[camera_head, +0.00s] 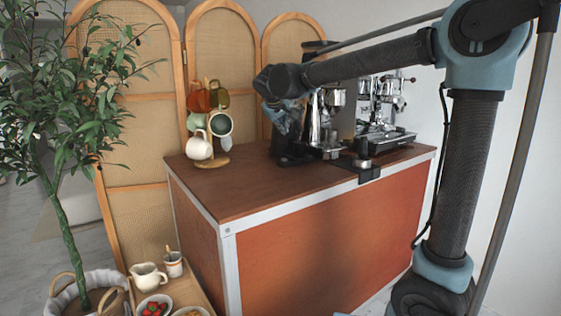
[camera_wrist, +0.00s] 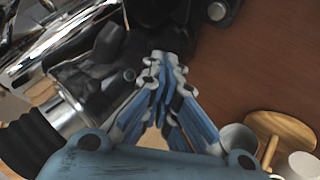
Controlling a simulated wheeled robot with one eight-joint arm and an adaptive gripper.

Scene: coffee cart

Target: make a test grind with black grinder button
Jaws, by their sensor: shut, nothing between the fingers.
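The black grinder (camera_head: 290,158) stands on the cart top, partly hidden behind my gripper (camera_head: 284,128). My gripper points down beside its upper part in the head view. In the wrist view my gripper (camera_wrist: 165,60) has its blue fingers drawn together with nothing between them. Black grinder parts (camera_wrist: 92,72) lie close to the left of the fingertips there. A small round knob (camera_wrist: 129,75) shows on the dark body; I cannot tell if it is the button. I cannot tell whether the fingertips touch the grinder.
A chrome grinder (camera_head: 325,125) and an espresso machine (camera_head: 385,115) stand to the right. A tamping mat (camera_head: 369,174) lies at the cart's front edge. A mug tree with several mugs (camera_head: 199,146) stands to the left. The cart top (camera_head: 235,190) is clear in front.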

